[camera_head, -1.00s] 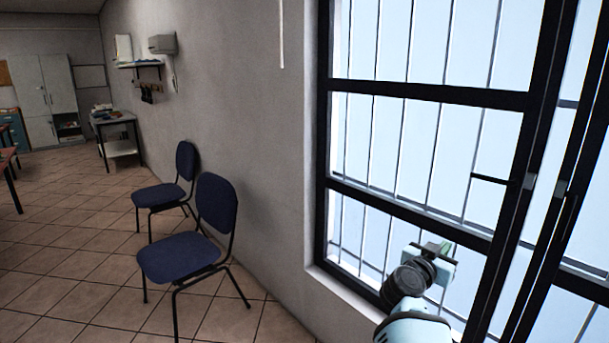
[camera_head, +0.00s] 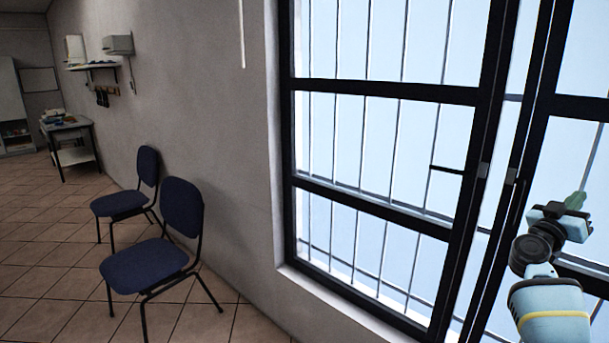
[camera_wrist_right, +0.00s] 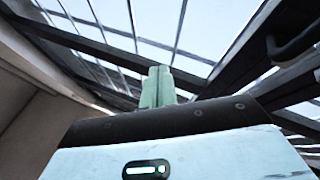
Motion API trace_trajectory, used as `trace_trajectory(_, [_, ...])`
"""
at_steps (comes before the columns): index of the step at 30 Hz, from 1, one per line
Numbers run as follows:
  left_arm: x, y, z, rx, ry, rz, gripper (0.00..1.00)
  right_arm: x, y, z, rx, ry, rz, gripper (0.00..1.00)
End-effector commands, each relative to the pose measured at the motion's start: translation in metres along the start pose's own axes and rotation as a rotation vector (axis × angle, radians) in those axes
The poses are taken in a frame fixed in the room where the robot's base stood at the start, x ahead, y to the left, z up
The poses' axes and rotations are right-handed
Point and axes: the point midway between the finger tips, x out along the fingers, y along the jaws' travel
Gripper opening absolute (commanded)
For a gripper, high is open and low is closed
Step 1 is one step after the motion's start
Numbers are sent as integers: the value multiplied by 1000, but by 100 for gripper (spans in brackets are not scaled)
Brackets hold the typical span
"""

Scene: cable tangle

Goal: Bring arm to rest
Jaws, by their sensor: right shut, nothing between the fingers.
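My right gripper (camera_head: 575,201) is at the right side of the head view, raised in front of the barred window and the dark door frame. Its green fingers are together with nothing between them. In the right wrist view the closed fingers (camera_wrist_right: 158,86) point up toward the window bars. My right forearm, light blue with a yellow band, comes up from the bottom right corner. My left gripper is not in view.
A black-framed window (camera_head: 385,95) with bars is close to my right arm. Two dark blue chairs, a nearer one (camera_head: 145,266) and a farther one (camera_head: 118,204), stand along the wall. A small table (camera_head: 66,128) is farther back. The tiled floor (camera_head: 45,240) at left is clear.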

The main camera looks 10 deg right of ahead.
Motion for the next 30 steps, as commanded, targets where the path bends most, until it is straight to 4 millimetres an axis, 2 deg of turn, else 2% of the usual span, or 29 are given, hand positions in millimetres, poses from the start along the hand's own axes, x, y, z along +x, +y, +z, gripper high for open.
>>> trace_trajectory(1, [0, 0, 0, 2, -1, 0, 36, 14, 15, -3, -19, 21, 24, 0])
trace_trajectory(7, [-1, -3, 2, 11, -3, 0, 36, 55, 67, -14, -80, 88, 100, 0])
trace_trajectory(14, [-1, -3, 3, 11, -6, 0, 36, 1, 22, -7, -80, 260, -100, 0])
trace_trajectory(17, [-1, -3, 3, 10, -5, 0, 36, -30, 1, 0, -78, 329, -218, 0])
trace_trajectory(20, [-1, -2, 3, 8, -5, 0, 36, -72, -22, 12, -77, 390, -370, 0])
trace_trajectory(25, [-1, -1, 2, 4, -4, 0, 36, -166, -57, 50, -80, 439, -695, 0])
trace_trajectory(30, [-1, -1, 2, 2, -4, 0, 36, -265, -70, 99, -95, 396, -1007, 0])
